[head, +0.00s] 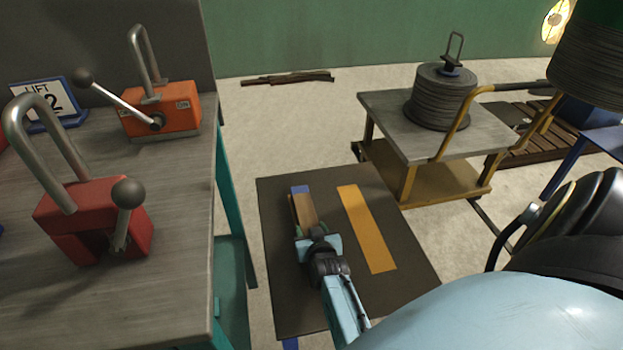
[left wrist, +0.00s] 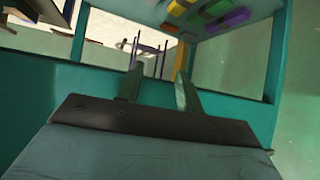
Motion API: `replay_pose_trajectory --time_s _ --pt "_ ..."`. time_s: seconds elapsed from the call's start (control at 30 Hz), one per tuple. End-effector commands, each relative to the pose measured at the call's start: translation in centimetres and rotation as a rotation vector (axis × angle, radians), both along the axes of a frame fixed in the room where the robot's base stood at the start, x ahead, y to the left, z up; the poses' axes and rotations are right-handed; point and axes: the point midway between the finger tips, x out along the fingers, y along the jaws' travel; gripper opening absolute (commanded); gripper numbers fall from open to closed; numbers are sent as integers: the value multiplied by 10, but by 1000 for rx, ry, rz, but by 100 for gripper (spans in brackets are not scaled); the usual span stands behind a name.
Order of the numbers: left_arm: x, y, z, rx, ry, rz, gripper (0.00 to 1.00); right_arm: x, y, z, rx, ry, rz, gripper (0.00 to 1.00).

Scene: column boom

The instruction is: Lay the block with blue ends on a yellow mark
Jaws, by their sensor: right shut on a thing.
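The block with blue ends (head: 305,210) is a long wooden piece; its far blue end shows in the head view, and its near end is hidden by my gripper. My right gripper (head: 311,236) is shut on it from the near side. The block is over the left part of a dark board (head: 285,285); I cannot tell whether it touches. A yellow mark (head: 367,228), a long strip, lies on the board to the right of the block, apart from it and bare. My left gripper (left wrist: 159,88) shows only in the left wrist view, its two fingers apart with nothing between them.
A grey workbench (head: 170,210) with red (head: 75,240) and orange (head: 175,108) lifting devices stands at left. A yellow-framed cart (head: 385,115) with a cable-like coil (head: 440,97) stands behind the board. In the left wrist view, a teal frame (left wrist: 60,100) surrounds the left gripper.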

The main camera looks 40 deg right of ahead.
Motion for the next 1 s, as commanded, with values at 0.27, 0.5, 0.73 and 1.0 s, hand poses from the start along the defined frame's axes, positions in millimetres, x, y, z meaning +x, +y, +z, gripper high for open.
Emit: replay_pose_trajectory --time_s 0.27,0.5,0.73,1.0 --pt "1 -1 1 -3 -12 -1 36 1 -1 1 -2 -4 0 13" --pt "4 -2 4 -8 -33 -3 36 0 0 -2 0 0 0 64" --pt "4 -2 4 -8 -32 -3 36 0 0 -2 0 0 0 72" --pt "-1 1 0 3 13 1 36 -1 1 1 0 1 0 72"
